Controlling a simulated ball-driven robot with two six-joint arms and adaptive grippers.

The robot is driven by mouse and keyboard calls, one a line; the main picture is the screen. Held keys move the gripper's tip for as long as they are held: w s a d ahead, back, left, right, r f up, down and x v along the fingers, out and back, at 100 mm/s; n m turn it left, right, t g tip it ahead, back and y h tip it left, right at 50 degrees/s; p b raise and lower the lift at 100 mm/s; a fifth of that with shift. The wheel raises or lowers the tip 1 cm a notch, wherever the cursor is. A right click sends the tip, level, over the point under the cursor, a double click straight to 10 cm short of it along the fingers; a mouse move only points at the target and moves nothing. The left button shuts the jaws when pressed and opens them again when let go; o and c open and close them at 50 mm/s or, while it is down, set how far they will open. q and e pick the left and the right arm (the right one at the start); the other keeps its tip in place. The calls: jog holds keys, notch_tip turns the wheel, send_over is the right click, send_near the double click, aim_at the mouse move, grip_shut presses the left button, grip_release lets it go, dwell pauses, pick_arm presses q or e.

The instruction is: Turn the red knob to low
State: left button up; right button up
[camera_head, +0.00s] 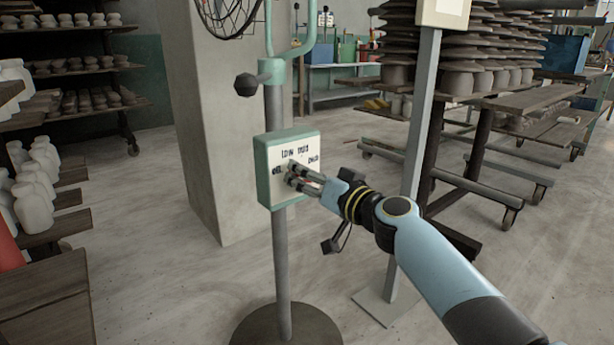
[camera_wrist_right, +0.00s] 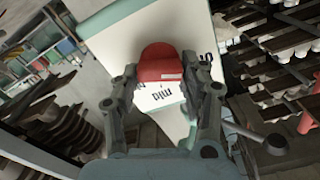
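A pale green control box (camera_head: 263,172) with a white face is fixed on a grey post. Its face carries dark labels in an arc; some are legible as low and mid. My right gripper (camera_head: 290,172) reaches its face from the right and hides the knob in the head view. In the right wrist view the red knob (camera_wrist_right: 160,62) sits between the two fingertips of my right gripper (camera_wrist_right: 160,72), which close against its sides. A small pale mark on the knob's lower edge faces the label that reads mid. My left gripper is not in view.
The post stands on a round dark base (camera_head: 287,325). A second grey post (camera_head: 419,110) stands right of the box, close to my right arm. Pottery shelves (camera_head: 60,75) line the left and a loaded rack (camera_head: 460,80) stands at the right. A concrete pillar (camera_head: 215,120) is behind.

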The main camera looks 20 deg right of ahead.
jog(key=c, duration=0.6)
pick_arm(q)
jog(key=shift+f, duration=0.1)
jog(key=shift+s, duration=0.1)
pick_arm(e)
jog(key=shift+f+m, duration=0.1)
jog(key=shift+m, duration=0.2)
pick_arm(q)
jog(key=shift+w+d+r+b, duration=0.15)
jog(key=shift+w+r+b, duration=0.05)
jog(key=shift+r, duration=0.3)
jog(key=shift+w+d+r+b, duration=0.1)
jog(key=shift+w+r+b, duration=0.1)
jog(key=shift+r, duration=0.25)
pick_arm(e)
jog(key=shift+d+f+m, duration=0.1)
jog(key=shift+m, duration=1.9)
jog(key=shift+d+f+m, duration=0.1)
jog(key=shift+m, duration=1.9)
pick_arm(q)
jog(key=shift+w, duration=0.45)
